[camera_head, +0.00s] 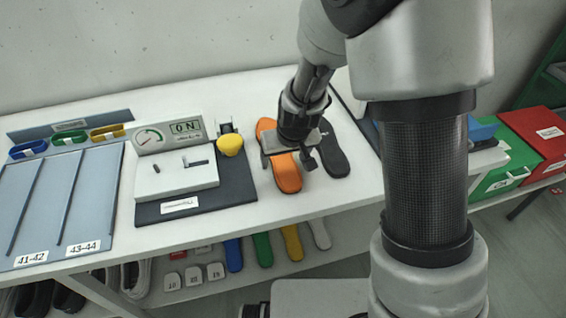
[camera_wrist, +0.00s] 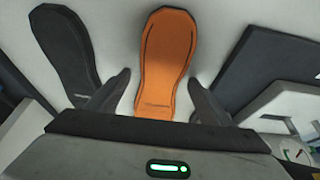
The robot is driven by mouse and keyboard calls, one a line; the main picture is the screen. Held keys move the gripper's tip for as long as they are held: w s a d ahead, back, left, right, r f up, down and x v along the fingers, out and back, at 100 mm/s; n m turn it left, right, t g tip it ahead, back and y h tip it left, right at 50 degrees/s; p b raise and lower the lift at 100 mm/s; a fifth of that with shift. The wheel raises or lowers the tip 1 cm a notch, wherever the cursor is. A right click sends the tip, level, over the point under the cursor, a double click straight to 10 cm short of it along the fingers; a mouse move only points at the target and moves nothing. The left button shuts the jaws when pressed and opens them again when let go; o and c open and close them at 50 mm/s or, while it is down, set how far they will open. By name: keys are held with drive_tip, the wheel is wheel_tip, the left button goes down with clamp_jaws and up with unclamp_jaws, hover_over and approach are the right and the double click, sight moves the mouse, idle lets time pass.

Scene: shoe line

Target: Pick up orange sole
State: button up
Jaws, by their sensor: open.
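The orange sole (camera_head: 287,174) lies flat on the white table, partly hidden under my gripper in the head view. In the wrist view the orange sole (camera_wrist: 166,62) runs away from my gripper, its near end between the two fingers. My gripper (camera_head: 289,164) is open above the sole, and its fingers also show in the wrist view (camera_wrist: 160,97), one on each side with a gap to the sole. Nothing is held. A black sole (camera_head: 334,155) lies right of the orange one; in the wrist view the black sole (camera_wrist: 66,45) is on the left, close to one finger.
Blue racks (camera_head: 90,200) fill the left. Green (camera_head: 500,178) and red (camera_head: 540,140) bins stand right.

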drive_tip(key=c, duration=1.3)
